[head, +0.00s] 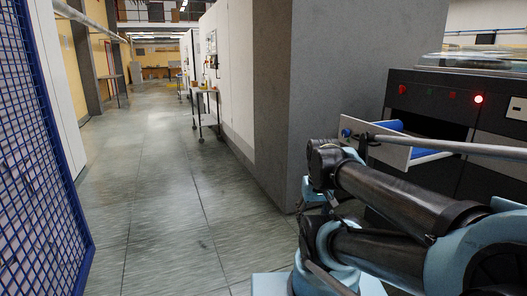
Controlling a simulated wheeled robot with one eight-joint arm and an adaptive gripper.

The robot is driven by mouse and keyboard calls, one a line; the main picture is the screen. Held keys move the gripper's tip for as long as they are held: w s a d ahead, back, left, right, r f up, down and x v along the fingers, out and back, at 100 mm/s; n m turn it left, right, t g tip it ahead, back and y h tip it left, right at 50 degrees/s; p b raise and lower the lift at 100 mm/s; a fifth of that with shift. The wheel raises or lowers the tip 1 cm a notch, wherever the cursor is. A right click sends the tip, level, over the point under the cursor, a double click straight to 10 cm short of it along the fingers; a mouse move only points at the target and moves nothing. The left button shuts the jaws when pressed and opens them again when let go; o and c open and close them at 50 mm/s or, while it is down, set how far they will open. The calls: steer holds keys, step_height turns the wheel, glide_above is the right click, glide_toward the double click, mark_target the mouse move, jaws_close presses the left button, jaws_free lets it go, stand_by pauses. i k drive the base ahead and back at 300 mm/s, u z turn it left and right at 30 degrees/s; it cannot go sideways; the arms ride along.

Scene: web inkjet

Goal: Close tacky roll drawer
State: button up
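The tacky roll drawer (395,152) is at the right in the head view. It stands open, pulled out to the left from a dark slot in the black machine (435,98). Its pale side panel faces me, and blue rollers (388,126) show behind it. A grey bar (455,146) runs across in front of the drawer; I cannot tell what it belongs to. My arm, with black links and pale blue joints, fills the lower right and hides the lower part of the machine. I cannot make out my gripper in this view.
A grey pillar (335,90) stands left of the machine. A blue mesh fence (38,160) is at the far left. The tiled floor (160,190) between them is clear. A small cart (206,105) stands farther back along the white wall. A red light (478,99) glows on the machine.

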mark_target(397, 135)
steer(key=z, duration=0.75)
